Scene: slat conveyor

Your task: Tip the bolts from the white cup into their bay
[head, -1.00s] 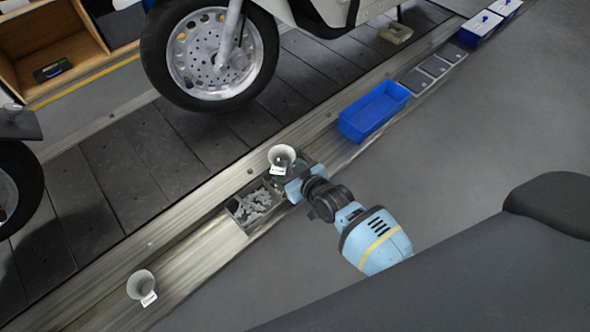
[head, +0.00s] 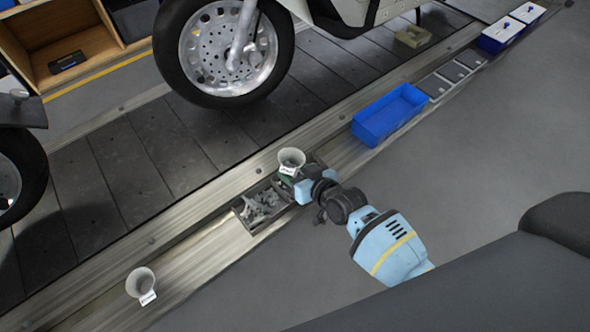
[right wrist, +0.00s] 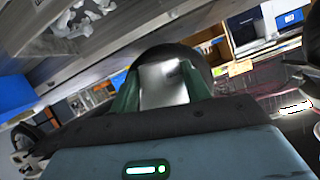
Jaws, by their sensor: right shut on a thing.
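My right gripper (head: 290,178) is shut on this cup. In the right wrist view the cup (right wrist: 163,85) sits between the two green fingers. Grey bolts (head: 262,203) lie in the tray's bay just left of the held cup. The cup's contents cannot be made out. A second white cup (head: 141,283) with a label stands on the rail at the lower left. My left gripper is not in view.
A blue bin (head: 388,115) stands on the rail to the right, with small grey trays (head: 436,86) and blue-white boxes (head: 501,35) beyond. A scooter wheel (head: 222,50) stands over the slat conveyor (head: 110,165). The grey floor at right is clear.

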